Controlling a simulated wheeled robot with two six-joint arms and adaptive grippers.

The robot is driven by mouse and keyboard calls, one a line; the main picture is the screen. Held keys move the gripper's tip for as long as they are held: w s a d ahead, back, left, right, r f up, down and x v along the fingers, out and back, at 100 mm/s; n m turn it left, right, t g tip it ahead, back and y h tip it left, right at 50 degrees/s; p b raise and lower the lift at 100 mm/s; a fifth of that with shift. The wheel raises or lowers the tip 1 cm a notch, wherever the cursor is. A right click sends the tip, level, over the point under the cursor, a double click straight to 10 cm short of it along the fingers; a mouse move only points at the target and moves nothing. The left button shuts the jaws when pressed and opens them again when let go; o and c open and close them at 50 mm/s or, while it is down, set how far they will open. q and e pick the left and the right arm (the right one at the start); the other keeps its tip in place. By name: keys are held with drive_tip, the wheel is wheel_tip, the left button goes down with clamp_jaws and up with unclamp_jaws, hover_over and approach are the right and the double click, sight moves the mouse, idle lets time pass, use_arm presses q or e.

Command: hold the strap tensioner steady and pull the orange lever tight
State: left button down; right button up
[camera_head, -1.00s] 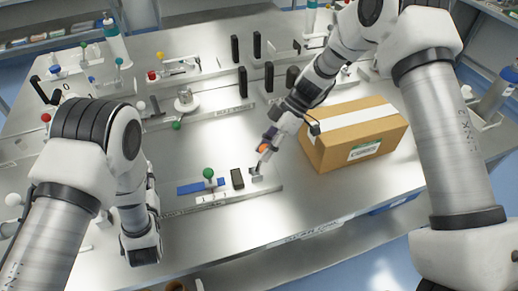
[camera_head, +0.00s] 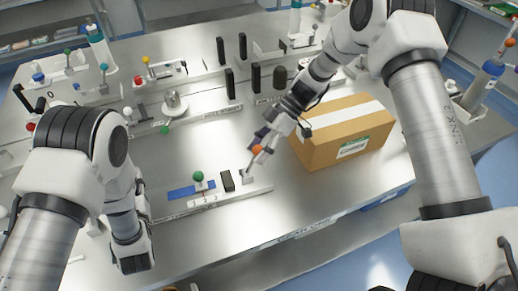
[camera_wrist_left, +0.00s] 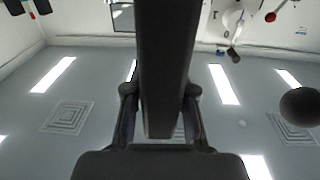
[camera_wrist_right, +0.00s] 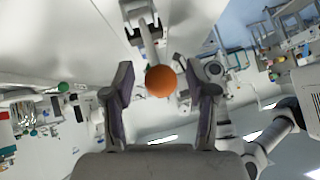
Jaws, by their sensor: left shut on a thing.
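The strap tensioner is a metal fixture (camera_head: 205,202) on the table front, with a blue strip (camera_head: 182,192), a green ball knob (camera_head: 198,176) and a black block (camera_head: 227,181). At its right end a lever rises to an orange ball (camera_head: 257,149). My right gripper (camera_head: 259,143) is at this ball. In the right wrist view my right gripper (camera_wrist_right: 160,90) has fingers spread on both sides of the orange ball (camera_wrist_right: 160,81), with gaps beside it. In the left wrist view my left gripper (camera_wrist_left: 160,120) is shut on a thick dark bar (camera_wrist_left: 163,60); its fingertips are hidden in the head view.
A cardboard box (camera_head: 325,151) with white tape stands close to the right of my right gripper. Several black posts (camera_head: 230,83) and knobbed fixtures stand farther back. Bare metal table (camera_head: 215,240) lies in front of the fixture.

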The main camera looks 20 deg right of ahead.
use_arm(q)
drive_tip(key=shift+s+f, duration=0.2)
drive_tip(key=shift+f, duration=0.25)
use_arm(e)
drive_tip(key=v, duration=1.2)
drive_tip(key=shift+s, duration=0.2)
use_arm(q)
drive_tip(key=shift+w+r+p, duration=0.15)
drive_tip(key=shift+r+p, duration=0.1)
drive_tip(key=shift+p, duration=0.1)
use_arm(e)
drive_tip(key=shift+w+d+r, duration=0.1)
drive_tip(key=shift+r, duration=0.2)
use_arm(q)
drive_tip(key=c, duration=0.9)
unclamp_jaws()
drive_tip(key=shift+w+r, duration=0.1)
drive_tip(key=shift+w, duration=0.1)
use_arm(e)
drive_tip(key=shift+w, duration=0.15)
